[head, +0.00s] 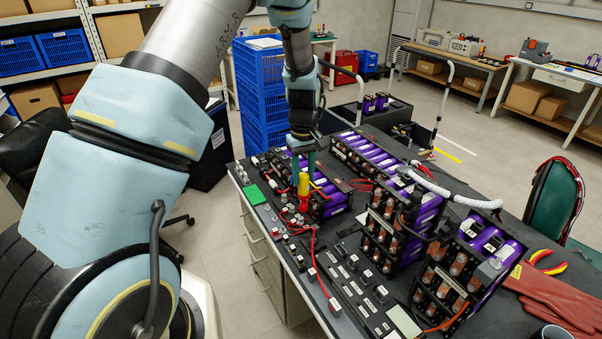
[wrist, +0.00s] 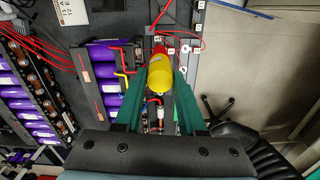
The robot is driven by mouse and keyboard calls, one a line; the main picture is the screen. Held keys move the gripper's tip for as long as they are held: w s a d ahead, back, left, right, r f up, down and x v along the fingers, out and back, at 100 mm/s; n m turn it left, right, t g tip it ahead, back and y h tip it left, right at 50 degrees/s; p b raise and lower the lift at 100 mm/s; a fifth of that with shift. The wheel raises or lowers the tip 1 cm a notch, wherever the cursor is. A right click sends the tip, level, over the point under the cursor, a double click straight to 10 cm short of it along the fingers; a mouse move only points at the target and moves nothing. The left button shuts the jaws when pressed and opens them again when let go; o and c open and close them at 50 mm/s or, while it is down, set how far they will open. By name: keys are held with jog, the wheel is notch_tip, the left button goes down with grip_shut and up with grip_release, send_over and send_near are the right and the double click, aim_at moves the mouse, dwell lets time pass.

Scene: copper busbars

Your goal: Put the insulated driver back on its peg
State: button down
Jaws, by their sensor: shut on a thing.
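The insulated driver, with a yellow handle and a red part below it (head: 303,184), is upright between the green fingers of my gripper (head: 303,167). My gripper is shut on its handle, above the near left edge of the workbench. In the wrist view the rounded yellow handle end (wrist: 160,74) faces the camera between the fingers (wrist: 160,92), with a little red showing beyond it. The driver's lower end is hard to make out among red parts and wires, so I cannot tell whether it touches anything. I cannot pick out the peg.
Purple battery modules with copper busbars (head: 380,225) stand close on the right of the driver. A green block (head: 254,195) lies near the bench edge. Red gloves (head: 555,300) lie at the right. Red wires (wrist: 40,45) run over the bench. A black chair (wrist: 250,145) is beside it.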

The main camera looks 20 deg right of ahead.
jog(key=s+f+b, duration=0.4)
jog(key=s+b, duration=0.2)
jog(key=s, duration=0.1)
jog(key=shift+s+d+f, duration=0.15)
jog(key=shift+d+f, duration=0.15)
jog(key=shift+f, duration=0.05)
jog(key=shift+f+b, duration=0.55)
jog(key=shift+f, duration=0.55)
jog(key=shift+c, duration=2.1)
grip_release()
jog(key=shift+r, duration=0.15)
